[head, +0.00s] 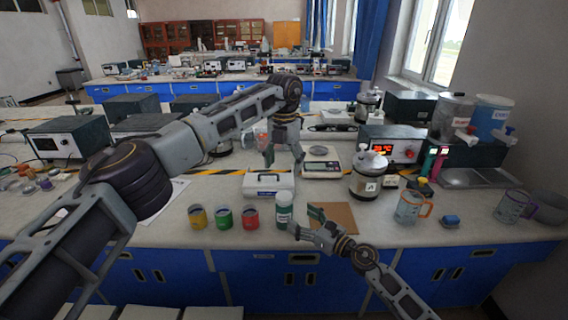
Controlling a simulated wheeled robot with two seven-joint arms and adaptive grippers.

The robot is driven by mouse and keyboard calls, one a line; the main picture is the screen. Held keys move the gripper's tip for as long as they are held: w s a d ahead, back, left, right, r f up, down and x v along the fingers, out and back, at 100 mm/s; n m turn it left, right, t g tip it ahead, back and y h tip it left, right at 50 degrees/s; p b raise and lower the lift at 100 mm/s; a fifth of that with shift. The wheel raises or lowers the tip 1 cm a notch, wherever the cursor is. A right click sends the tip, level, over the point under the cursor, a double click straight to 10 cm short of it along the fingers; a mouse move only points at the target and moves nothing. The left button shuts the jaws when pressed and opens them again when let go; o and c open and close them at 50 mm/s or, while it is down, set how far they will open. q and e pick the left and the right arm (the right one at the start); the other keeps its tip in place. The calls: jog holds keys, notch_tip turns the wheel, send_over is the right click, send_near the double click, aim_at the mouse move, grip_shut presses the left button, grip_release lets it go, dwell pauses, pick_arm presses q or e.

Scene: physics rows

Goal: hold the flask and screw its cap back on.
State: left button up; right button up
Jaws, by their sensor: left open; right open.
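A white and green bottle-shaped container (284,212), which I take to be the flask, stands upright near the front edge of the bench. I cannot pick out a separate cap with certainty. My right gripper (305,221) is open just right of the container, its fingers pointing left towards it; contact is unclear. My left gripper (284,158) is open and points down above and behind the white case, well behind the flask. Nothing shows between its fingers.
Yellow, green and red cans (223,218) stand left of the flask. A white case (268,184) is behind it, a brown board (340,217) to the right. A labelled jar (368,178), an orange-handled beaker (407,208) and a small blue object (450,221) stand farther right.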

jog(key=shift+v, duration=1.8)
